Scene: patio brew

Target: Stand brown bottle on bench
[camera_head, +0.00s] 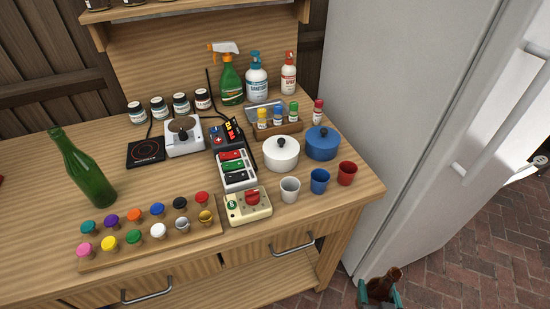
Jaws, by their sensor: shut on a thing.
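The brown bottle (383,285) is at the bottom edge of the view, right of centre, in front of the fridge. Only its upper part shows; the rest is cut off by the frame. My gripper (380,295) has teal fingers on both sides of the bottle and is shut on it. Bottle and gripper are off the bench, to the right of its front right corner and over the brick floor side. The wooden bench (35,235) fills the left and middle of the view.
A green bottle (88,175) stands at the bench's left. A rack of coloured caps (150,250), a yellowish box (248,206), pots (281,153), cups (320,181) and sprayers (231,80) crowd the middle and right. The fridge (400,110) stands right. The bench's front left is bare.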

